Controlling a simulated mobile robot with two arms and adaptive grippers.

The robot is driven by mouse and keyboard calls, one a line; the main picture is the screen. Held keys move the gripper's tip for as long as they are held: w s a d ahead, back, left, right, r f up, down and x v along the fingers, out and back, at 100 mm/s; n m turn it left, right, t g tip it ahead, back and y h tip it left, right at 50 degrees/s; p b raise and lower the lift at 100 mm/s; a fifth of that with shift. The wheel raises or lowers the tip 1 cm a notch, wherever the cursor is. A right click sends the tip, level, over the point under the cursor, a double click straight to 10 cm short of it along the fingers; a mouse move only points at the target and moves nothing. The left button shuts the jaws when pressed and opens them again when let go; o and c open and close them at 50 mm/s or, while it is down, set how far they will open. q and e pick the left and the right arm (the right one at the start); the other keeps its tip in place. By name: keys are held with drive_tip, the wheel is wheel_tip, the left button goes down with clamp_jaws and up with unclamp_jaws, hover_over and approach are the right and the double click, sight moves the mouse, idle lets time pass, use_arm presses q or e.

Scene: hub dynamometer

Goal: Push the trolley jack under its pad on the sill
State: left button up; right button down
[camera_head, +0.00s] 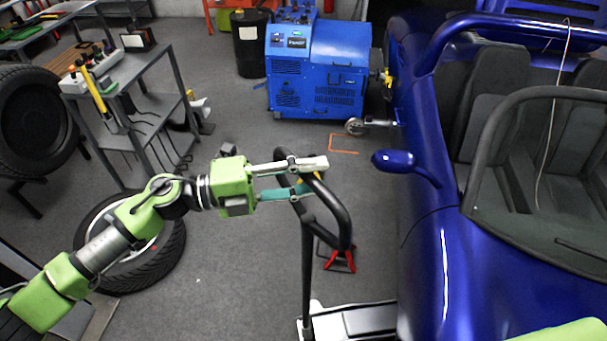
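The trolley jack's black looped handle (342,217) rises beside the blue car, with a straight black pole (307,270) running down from it. Its pale body (350,321) lies low at the bottom edge, close against the car's side, and is partly cut off. My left gripper (314,175) has one finger on each side of the upper handle bar and appears shut on it. The sill and its pad are hidden by the car's bodywork (441,250). My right gripper is out of view; only a green piece of my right arm shows at the lower right.
A red stand (340,259) is on the floor just behind the handle. A tyre (150,255) lies at left below a grey bench (125,75). A blue machine (320,70) stands at the back. The car's mirror (393,160) sticks out to the left. Grey floor is open between.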

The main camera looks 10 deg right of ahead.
use_arm(q)
clamp_jaws()
drive_tip(key=shift+f, duration=0.25)
